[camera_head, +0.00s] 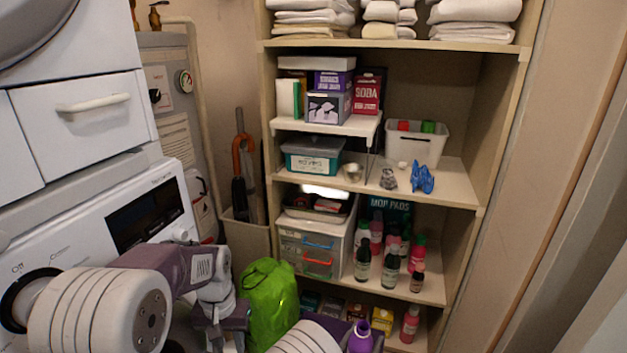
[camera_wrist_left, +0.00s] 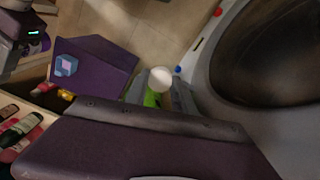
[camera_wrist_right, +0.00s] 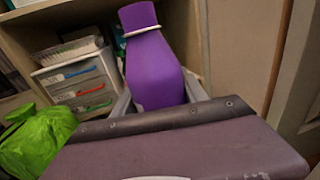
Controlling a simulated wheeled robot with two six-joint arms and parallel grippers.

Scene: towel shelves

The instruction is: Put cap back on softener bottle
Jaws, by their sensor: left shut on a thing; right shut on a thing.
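The purple softener bottle (camera_wrist_right: 155,65) stands between the grey fingers of my right gripper (camera_wrist_right: 165,95), which is shut on it. A white ring circles its neck, and its purple top rises above. The bottle's upper part shows at the bottom edge of the head view (camera_head: 361,338); my right gripper is out of sight there. My left gripper (camera_wrist_left: 160,92) is shut on a small round white piece, which looks like the cap (camera_wrist_left: 160,79). In the head view my left gripper (camera_head: 222,325) points down, left of the bottle and apart from it; the cap is not clear there.
A bright green bag (camera_head: 268,300) stands between my left gripper and the bottle. Shelves (camera_head: 450,185) behind hold towels, boxes, a white bin (camera_head: 415,150) and several small bottles (camera_head: 390,265). A washing machine (camera_head: 110,215) is close on the left.

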